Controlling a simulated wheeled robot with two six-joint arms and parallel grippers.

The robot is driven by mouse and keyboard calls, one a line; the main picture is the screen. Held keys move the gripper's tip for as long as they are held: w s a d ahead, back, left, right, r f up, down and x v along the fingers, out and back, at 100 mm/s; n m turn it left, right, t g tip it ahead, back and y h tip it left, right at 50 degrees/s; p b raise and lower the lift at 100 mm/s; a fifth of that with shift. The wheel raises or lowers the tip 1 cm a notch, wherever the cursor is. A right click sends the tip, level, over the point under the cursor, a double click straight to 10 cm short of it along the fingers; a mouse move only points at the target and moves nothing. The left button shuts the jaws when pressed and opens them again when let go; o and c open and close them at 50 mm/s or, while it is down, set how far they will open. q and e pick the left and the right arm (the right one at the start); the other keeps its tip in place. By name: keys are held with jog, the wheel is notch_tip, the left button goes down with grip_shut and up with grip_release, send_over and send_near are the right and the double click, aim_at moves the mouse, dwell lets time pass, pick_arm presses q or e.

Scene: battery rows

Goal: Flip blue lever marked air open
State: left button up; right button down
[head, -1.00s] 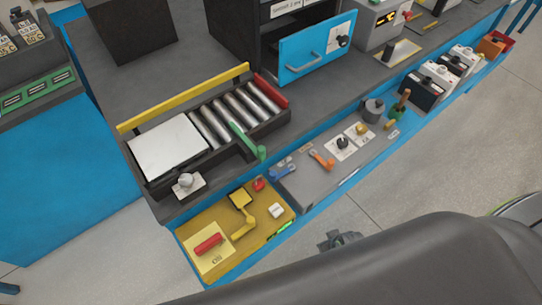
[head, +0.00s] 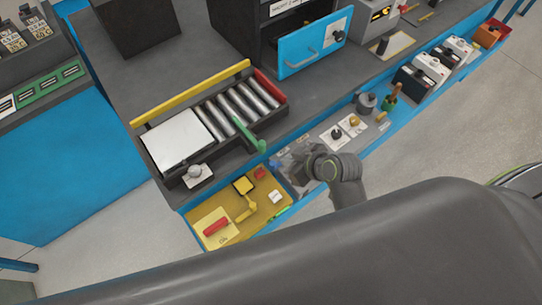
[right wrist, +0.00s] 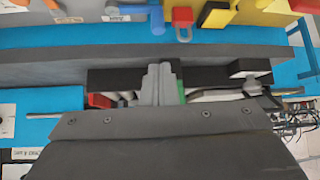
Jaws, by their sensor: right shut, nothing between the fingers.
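The blue lever (right wrist: 157,19) shows at the top middle of the right wrist view, at the edge of the grey panel, between an orange lever part on the left and a red part on the right. The lever's label is too small to read. My left gripper is out of view.
A yellow panel (head: 215,212) with a red handle sits left of the gripper. The roller conveyor with its green lever (head: 246,132) lies behind. Black knobs (head: 336,133) and a green-based handle stand to the right on the grey panel. Floor is open in front.

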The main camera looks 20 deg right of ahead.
aim_at(271, 162)
jog(key=shift+p+x, duration=0.6)
jog(key=shift+x, duration=4.45)
